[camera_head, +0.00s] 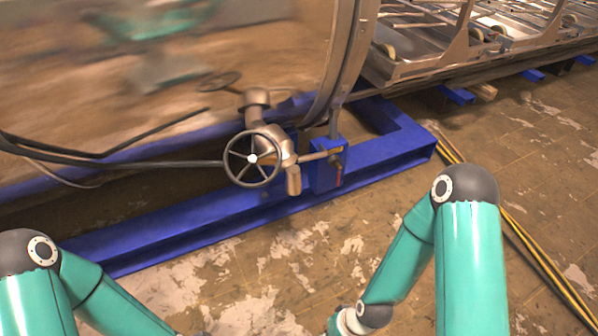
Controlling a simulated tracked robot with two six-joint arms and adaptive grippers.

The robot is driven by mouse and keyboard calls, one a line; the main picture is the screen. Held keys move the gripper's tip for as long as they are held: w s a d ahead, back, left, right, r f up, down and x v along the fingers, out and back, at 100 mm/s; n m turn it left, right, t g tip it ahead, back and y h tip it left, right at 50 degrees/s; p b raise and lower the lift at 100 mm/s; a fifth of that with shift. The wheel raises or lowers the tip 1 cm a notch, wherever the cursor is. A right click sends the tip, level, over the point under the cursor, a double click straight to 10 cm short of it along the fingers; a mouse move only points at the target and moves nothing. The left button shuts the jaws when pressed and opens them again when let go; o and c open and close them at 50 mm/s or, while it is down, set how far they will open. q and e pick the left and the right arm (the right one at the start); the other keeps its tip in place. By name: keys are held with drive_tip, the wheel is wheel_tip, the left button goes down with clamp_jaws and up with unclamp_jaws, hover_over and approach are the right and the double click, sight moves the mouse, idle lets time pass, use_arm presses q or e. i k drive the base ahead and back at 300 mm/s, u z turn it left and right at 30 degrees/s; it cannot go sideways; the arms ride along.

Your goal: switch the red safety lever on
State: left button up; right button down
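The red lever (338,180) is a small, thin handle that hangs about upright beside a small brass valve fitting at the end of a short pipe. It is in front of the blue frame, right of the handwheel, near the middle of the view. It is too small to tell its exact setting. My two teal arms come in from the lower left and lower right. Both grippers are below the picture's bottom edge and hidden from view. No part of either arm touches the lever.
A spoked handwheel (252,158) on a bronze valve stands left of the lever. The blue steel frame (390,158) runs under the shiny chamber (130,70). Yellow and black cables (530,245) lie on the right floor. Worn brown floor (300,250) is clear between my arms.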

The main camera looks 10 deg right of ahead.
sight(338, 179)
drive_tip(key=u, duration=0.35)
drive_tip(key=i, duration=1.6)
drive_tip(key=z, duration=0.65)
